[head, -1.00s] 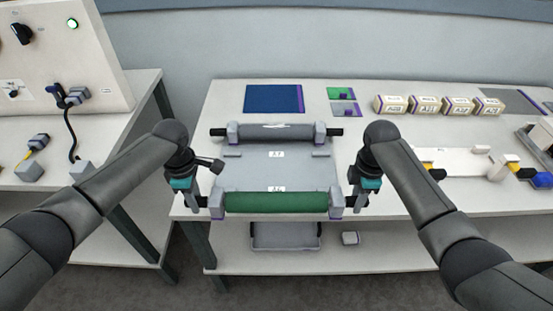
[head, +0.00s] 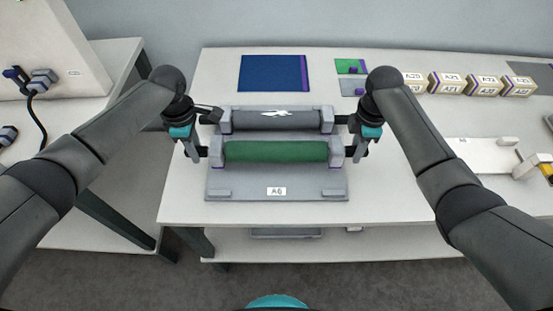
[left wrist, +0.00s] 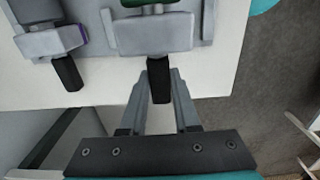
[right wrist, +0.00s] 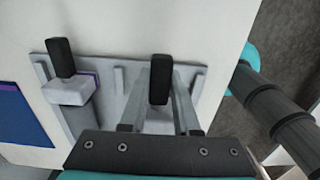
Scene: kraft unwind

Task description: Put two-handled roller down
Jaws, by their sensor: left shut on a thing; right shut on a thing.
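The two-handled roller is a green cylinder (head: 275,152) with grey end blocks and a black handle at each end. My left gripper (head: 203,152) is shut on its left handle, which shows between the fingers in the left wrist view (left wrist: 158,85). My right gripper (head: 350,152) is shut on the right handle, also seen in the right wrist view (right wrist: 159,80). The roller is level, over the grey base plate (head: 240,193), just in front of a grey roller (head: 245,121). I cannot tell whether its end blocks touch the plate. The plate's front label, A6, is uncovered.
A blue panel (head: 268,73) and small green (head: 350,65) and grey (head: 352,88) mats lie behind on the white table (head: 185,195). Several labelled boxes (head: 447,83) stand at the back right. A white fixture (head: 485,156) is at right; a separate bench (head: 110,105) at left.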

